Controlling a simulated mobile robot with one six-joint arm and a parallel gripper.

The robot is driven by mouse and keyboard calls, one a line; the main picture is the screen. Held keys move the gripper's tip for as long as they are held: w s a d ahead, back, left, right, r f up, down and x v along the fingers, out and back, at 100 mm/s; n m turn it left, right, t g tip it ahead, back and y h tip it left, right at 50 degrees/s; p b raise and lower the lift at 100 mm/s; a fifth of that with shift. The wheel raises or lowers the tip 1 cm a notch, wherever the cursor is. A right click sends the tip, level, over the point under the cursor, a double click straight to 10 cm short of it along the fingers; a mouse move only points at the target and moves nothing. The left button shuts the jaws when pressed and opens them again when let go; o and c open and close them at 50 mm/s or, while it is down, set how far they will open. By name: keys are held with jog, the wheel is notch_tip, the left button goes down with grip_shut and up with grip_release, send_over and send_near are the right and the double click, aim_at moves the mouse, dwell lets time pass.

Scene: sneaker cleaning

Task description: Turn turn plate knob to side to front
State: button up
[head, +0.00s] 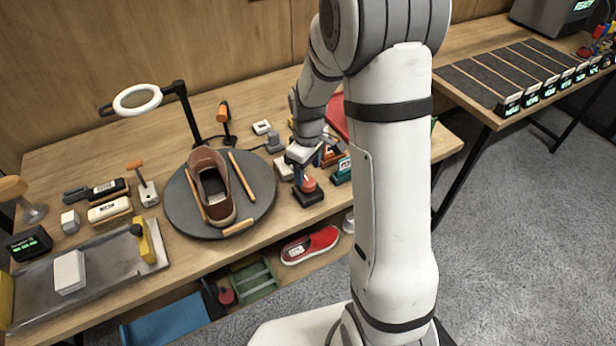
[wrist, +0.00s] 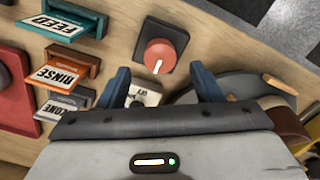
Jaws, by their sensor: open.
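The knob (head: 309,184) is a round red dial on a dark square base, at the table's front edge right of the turn plate. In the wrist view the knob (wrist: 161,54) shows a white mark pointing down and slightly left. The dark round turn plate (head: 262,171) carries a brown shoe (head: 212,188); part of the plate (wrist: 245,84) also shows in the wrist view. My gripper (head: 303,168) is open just above the knob. In the wrist view the blue fingers of my gripper (wrist: 163,78) are apart and empty, with the knob beyond their tips.
Labelled card holders, FEED (wrist: 62,28) and RINSE (wrist: 62,75) among them, stand beside the knob. A white switch box (wrist: 146,93) is close by. A metal tray (head: 105,275) lies at the left, and a red shoe (head: 311,244) is below the tabletop.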

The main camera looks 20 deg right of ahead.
aim_at(308, 181)
jog(key=shift+f, duration=2.25)
jog(key=c, duration=1)
